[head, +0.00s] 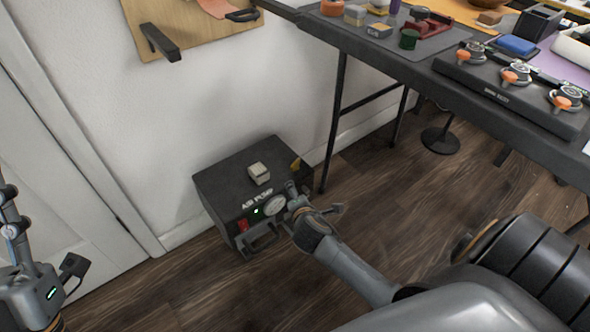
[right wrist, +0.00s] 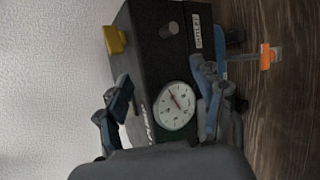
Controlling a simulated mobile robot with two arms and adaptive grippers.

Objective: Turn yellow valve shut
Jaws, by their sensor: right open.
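The black air pump (head: 222,185) stands on the floor against the white wall. A small yellow part (head: 296,164), which looks like the valve, is on the right edge of its top; it shows at the upper left in the right wrist view (right wrist: 115,40). My right gripper (head: 314,202) is open in front of the pump's gauge side, apart from the yellow part. In the right wrist view its fingers (right wrist: 164,88) are spread with the white gauge (right wrist: 177,105) between them. My left gripper (head: 40,240) is at the lower left, empty, its fingers apart, partly cut off.
The pump carries a beige block (head: 259,173), a red switch (head: 242,225) and a front handle (head: 262,240). An orange-tipped part (right wrist: 268,57) sticks out beyond the outlet label (right wrist: 198,30). A dark workbench (head: 440,90) with several items stands right, its legs near the pump. Floor in front is free.

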